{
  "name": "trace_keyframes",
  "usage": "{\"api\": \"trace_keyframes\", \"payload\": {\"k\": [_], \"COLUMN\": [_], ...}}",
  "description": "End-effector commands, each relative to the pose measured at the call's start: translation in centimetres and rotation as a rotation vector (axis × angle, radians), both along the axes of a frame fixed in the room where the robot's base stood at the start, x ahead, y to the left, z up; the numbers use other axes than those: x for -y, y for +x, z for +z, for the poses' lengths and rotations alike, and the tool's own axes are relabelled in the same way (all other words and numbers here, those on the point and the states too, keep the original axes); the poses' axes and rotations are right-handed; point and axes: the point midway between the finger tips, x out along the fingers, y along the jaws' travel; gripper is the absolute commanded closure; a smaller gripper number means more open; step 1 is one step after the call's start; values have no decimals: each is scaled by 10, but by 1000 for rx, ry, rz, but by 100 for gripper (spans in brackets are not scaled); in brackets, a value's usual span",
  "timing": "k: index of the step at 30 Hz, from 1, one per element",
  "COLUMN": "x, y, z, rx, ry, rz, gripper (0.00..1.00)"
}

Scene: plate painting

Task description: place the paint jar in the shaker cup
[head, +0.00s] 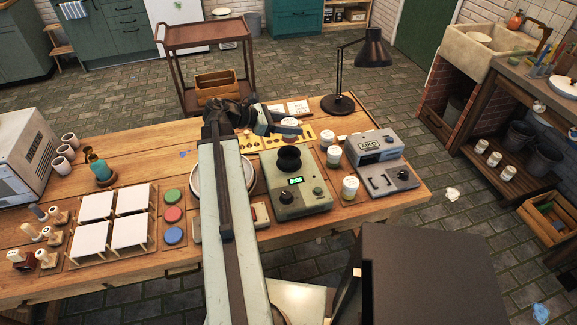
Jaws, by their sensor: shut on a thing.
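My arm reaches forward over the wooden table, and my gripper (284,124) is at its far end, turned to the right. It is shut on a small paint jar with a whitish round top (291,122), above or near a yellow board. Fingers and arm hide much of the jar, and its height over the board is hard to tell. The black shaker cup (289,155) stands on a grey-green machine (295,190) with a lit green display, nearer to me than the gripper. The cup's inside looks dark.
Several white-lidded jars (334,156) stand right of the machine, beside a second grey device (380,160). A black desk lamp (340,104) stands behind them. The yellow board (318,137) lies behind the cup. White tiles (97,205) and coloured discs (172,214) lie left of my arm.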

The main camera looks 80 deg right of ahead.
Motion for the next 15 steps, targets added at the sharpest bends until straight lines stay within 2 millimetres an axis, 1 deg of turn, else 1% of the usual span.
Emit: {"api": "trace_keyframes", "payload": {"k": [2,9,11,15], "x": [0,0,0,0], "y": [0,1,1,1], "z": [-9,-59,-65,-63], "rx": [0,0,0,0], "ry": [0,0,0,0], "rz": [1,1,1,2], "gripper": [97,97,97,97]}}
